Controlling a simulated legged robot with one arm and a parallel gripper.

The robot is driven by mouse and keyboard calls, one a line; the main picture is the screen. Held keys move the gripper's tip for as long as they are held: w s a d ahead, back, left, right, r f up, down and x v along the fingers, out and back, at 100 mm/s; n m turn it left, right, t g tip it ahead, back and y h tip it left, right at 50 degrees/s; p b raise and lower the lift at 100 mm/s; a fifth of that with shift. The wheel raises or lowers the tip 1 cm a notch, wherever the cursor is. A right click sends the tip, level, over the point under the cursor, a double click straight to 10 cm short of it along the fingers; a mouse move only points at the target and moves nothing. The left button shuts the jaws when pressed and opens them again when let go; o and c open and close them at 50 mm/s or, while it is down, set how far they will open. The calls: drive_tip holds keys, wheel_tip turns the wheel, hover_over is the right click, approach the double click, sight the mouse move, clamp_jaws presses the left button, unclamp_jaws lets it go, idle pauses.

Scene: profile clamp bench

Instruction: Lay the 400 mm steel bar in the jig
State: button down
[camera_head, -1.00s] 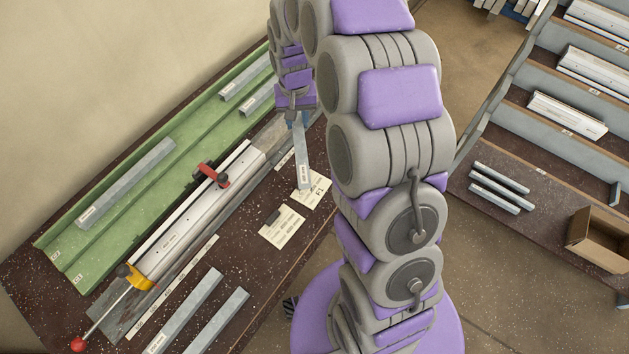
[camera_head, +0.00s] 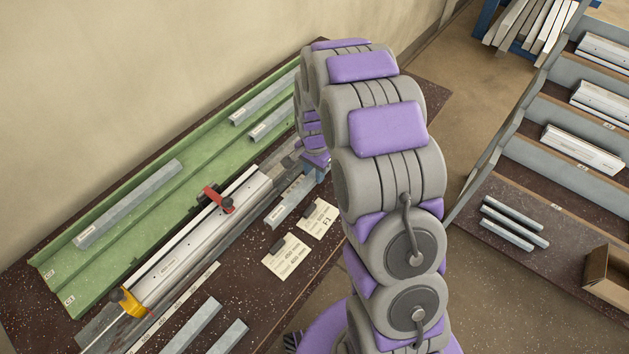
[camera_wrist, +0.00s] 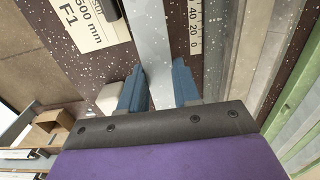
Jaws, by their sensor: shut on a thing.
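My gripper (camera_wrist: 157,78) is shut on a grey steel bar (camera_wrist: 150,25), which runs out between its blue fingers in the wrist view. In the head view this bar (camera_head: 288,203) lies roughly parallel to the jig, between the jig and two paper cards. Its label is too small to read, and its far end is hidden by my arm. I cannot tell whether it touches the bench.
A green tray (camera_head: 60,275) behind the jig holds several grey bars, one of them long (camera_head: 130,204). Two cards (camera_head: 286,256) lie on the dark bench. Two more bars (camera_head: 193,327) lie at its front. A ruler strip (camera_wrist: 195,25) runs beside the held bar. A shelf rack stands right.

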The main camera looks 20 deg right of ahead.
sight(314, 174)
wheel_tip(314, 174, down, 4)
drive_tip(key=shift+r+b, duration=0.2)
drive_tip(key=shift+b, duration=0.25)
drive_tip(key=shift+r, duration=0.1)
drive_tip(key=c, duration=0.8)
unclamp_jaws()
